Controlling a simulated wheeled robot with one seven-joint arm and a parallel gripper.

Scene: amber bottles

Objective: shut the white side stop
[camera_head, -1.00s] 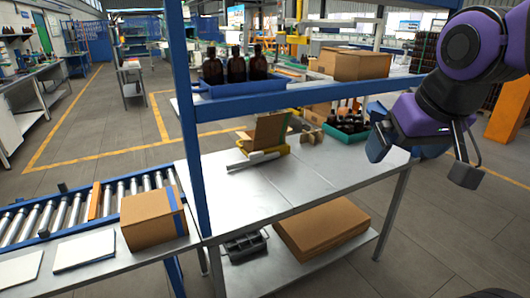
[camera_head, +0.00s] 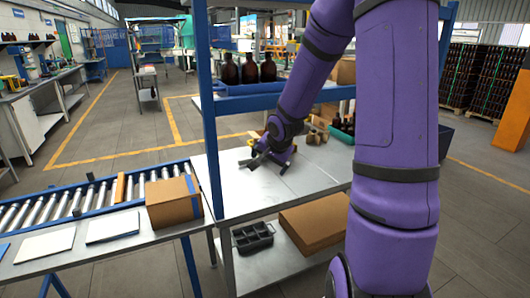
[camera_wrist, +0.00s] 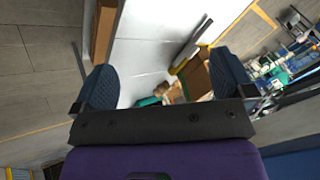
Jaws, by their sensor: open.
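My gripper (camera_head: 266,163) is low over the metal table top, pointing down to the left. Brown cardboard (camera_wrist: 197,80) stands in the fixture. In the head view my arm and gripper hide most of the fixture and the stop. I cannot tell how far the stop stands open.
A blue shelf (camera_head: 240,102) with several amber bottles (camera_head: 250,70) stands above the table (camera_head: 235,192). A blue post (camera_head: 208,130) rises left of my gripper. A cardboard box (camera_head: 173,202) sits by the roller conveyor (camera_head: 60,210). The table front is clear.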

